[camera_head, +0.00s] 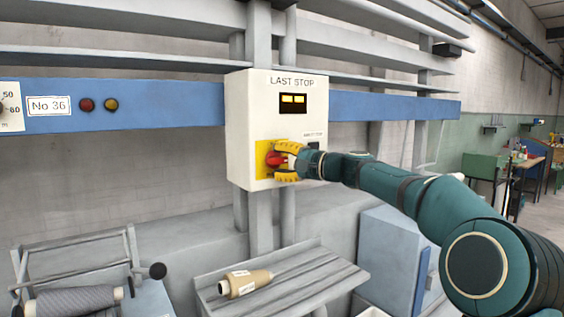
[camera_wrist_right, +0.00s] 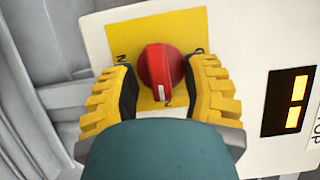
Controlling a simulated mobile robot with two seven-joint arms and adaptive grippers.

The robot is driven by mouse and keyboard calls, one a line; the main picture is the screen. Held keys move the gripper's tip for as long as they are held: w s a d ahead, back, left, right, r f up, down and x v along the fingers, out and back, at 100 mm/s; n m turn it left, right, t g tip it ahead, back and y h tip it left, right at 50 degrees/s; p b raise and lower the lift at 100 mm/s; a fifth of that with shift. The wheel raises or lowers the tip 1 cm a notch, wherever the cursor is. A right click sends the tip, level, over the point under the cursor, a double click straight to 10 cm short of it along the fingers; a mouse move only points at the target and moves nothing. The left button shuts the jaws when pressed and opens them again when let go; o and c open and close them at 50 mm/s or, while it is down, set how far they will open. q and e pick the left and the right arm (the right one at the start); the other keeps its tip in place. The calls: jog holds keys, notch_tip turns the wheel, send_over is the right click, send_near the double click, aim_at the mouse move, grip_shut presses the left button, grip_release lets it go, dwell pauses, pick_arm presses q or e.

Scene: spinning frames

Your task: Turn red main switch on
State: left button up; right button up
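The red main switch (camera_head: 275,159) is a rotary knob on a yellow plate, low on the white control box (camera_head: 258,110). In the right wrist view the red knob (camera_wrist_right: 160,68) has a white mark at its lower edge, pointing down in the picture. Letters on the yellow plate (camera_wrist_right: 120,35) are partly hidden. My right gripper (camera_head: 286,160) is at the box, its yellow fingers spread around the knob. In the wrist view the fingers (camera_wrist_right: 165,82) flank it, with a gap on the left; contact on the right is unclear. My left gripper is not in view.
A display (camera_head: 293,103) with two lit yellow fields sits above the switch under "LAST STOP". A blue rail (camera_head: 170,109) runs behind the box. A yarn cone (camera_head: 245,284) lies on a grey shelf below.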

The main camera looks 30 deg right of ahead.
jog(key=shift+s+d, duration=0.1)
jog(key=shift+d, duration=0.05)
jog(key=shift+s+d, duration=0.25)
jog(key=shift+s, duration=0.15)
jog(key=v, duration=1)
jog(key=shift+s, duration=0.4)
jog(key=shift+d+f, duration=0.1)
jog(key=shift+d, duration=0.1)
